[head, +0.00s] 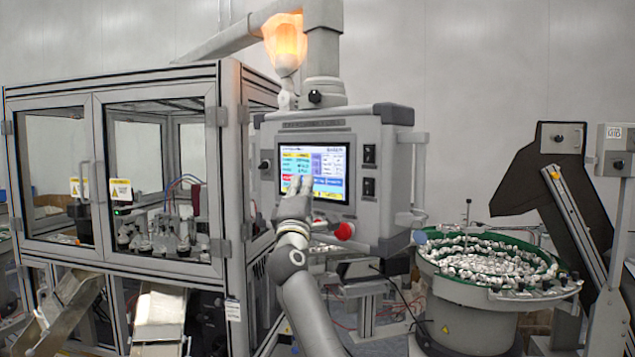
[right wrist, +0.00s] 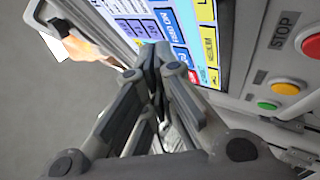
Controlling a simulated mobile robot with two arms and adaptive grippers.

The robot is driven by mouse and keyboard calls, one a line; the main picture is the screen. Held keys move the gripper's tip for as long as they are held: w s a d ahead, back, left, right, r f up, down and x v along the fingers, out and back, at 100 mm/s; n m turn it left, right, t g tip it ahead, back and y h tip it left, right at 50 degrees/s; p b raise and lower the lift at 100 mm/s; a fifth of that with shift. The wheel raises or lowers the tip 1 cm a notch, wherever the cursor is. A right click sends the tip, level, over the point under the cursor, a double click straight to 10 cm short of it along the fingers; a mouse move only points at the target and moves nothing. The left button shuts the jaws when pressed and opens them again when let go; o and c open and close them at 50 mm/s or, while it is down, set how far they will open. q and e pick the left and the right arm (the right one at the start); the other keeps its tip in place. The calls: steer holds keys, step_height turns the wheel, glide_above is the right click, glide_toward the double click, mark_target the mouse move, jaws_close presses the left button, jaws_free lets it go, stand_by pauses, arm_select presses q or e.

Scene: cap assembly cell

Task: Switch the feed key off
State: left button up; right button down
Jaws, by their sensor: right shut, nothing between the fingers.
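The control panel (head: 390,190) hangs from an overhead arm, with a lit touchscreen (head: 320,170) in its face. Two black switches, an upper one (head: 369,153) and a lower one (head: 368,187), sit right of the screen. I cannot read their labels, so I cannot tell which is the feed key. My right gripper (head: 301,184) is shut and empty in front of the screen's lower left part. In the right wrist view its closed fingertips (right wrist: 154,55) overlap the screen (right wrist: 180,25); I cannot tell whether they touch it. My left gripper is not in view.
A red button (head: 344,231) sits at the panel's lower edge. The right wrist view shows a red button (right wrist: 312,45) near a STOP label, plus yellow (right wrist: 285,88) and green (right wrist: 267,105) buttons. A glazed cabinet (head: 228,130) stands left, a cap-filled bowl feeder (head: 470,293) right.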

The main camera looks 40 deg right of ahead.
steer(key=shift+d, duration=0.1)
stand_by(0.7)
steer(key=shift+d, duration=0.3)
steer(key=shift+w+d+b, duration=0.1)
steer(key=shift+d+b, duration=0.1)
steer(key=shift+b, duration=0.15)
stand_by(0.4)
steer(key=shift+a, duration=0.65)
steer(key=shift+s, duration=0.2)
steer(key=shift+s+a+b, duration=0.15)
steer(key=shift+s+a, duration=0.05)
steer(key=shift+a, duration=0.6)
steer(key=shift+s+a+b, duration=0.1)
steer(key=shift+s+a, duration=0.05)
steer(key=shift+a, duration=0.65)
steer(key=shift+s+a+b, duration=0.15)
steer(key=shift+s+a, duration=0.05)
steer(key=shift+a, duration=0.6)
